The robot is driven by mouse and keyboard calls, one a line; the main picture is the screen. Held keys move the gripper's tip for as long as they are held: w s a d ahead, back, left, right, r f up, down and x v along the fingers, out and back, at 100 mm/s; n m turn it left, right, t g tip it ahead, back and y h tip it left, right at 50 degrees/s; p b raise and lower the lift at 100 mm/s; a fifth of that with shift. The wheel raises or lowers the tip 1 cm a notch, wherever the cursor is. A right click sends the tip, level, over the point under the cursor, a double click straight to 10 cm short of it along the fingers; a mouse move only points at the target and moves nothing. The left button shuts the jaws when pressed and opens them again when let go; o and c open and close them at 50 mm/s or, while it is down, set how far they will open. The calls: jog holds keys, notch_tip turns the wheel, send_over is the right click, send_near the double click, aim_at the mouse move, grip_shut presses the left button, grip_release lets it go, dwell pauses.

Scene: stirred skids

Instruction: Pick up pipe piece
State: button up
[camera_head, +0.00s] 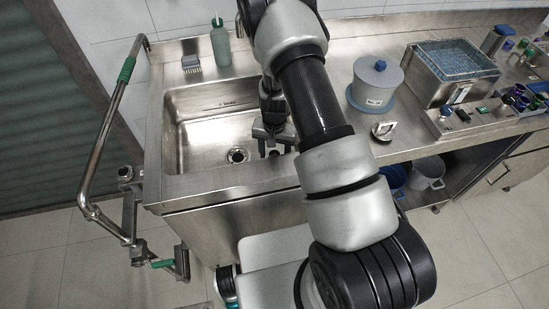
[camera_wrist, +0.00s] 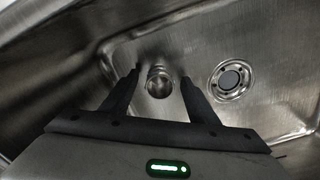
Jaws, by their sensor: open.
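A short, round metal pipe piece (camera_wrist: 159,81) is in the steel sink, left of the drain in the wrist view. Its open end faces the camera. My gripper (camera_wrist: 160,76) is open, with one dark finger on each side of the pipe piece. Gaps show between the fingers and the piece, and I cannot tell how far above the sink floor the fingertips are. In the head view my gripper (camera_head: 274,148) points down into the right part of the sink (camera_head: 200,160), and my arm hides part of this area.
The sink drain (camera_wrist: 230,80) is right of the pipe piece, and the sink walls rise close around my gripper. A lidded grey pot (camera_head: 374,88) and a wire-basket bath (camera_head: 452,72) stand on the right counter.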

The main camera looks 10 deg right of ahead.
jog(key=c, duration=1.2)
